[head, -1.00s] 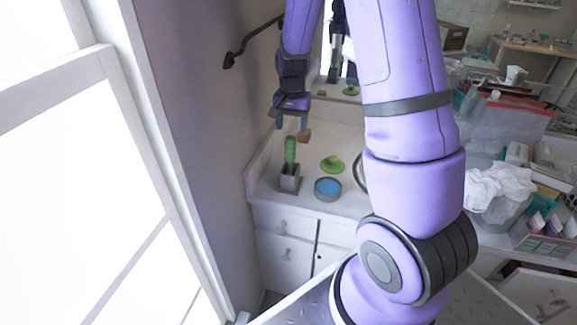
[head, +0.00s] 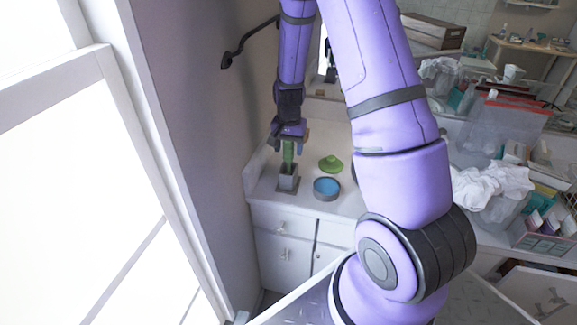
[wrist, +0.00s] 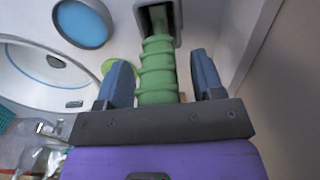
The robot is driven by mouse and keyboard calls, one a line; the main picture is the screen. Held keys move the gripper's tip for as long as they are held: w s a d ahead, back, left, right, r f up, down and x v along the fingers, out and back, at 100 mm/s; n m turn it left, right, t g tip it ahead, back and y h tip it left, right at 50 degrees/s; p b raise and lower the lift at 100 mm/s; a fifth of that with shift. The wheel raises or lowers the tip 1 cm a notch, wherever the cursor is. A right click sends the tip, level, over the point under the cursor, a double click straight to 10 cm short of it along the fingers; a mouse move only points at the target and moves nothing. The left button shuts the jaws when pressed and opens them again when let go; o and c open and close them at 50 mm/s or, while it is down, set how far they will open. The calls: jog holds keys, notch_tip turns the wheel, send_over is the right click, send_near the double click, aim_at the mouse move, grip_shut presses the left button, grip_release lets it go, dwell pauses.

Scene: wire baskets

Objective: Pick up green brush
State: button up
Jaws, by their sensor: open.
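The green brush (head: 288,154) stands upright in a grey square holder (head: 288,180) on the white counter. In the wrist view the brush's ribbed green handle (wrist: 157,68) lies between the two blue fingers of my gripper (wrist: 165,80), with a gap on each side. In the head view my gripper (head: 288,140) points down over the brush's top, fingers apart. In the wrist view the brush's lower end goes into the dark opening of the holder (wrist: 157,12).
A round grey container with blue inside (head: 327,188) and a green lid-like item (head: 331,163) stand right of the holder. A wall rises close on the left. Bins, bags and white cloth (head: 492,187) crowd the right counter.

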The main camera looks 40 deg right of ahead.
jog(key=c, duration=1)
jog(key=shift+r, duration=0.15)
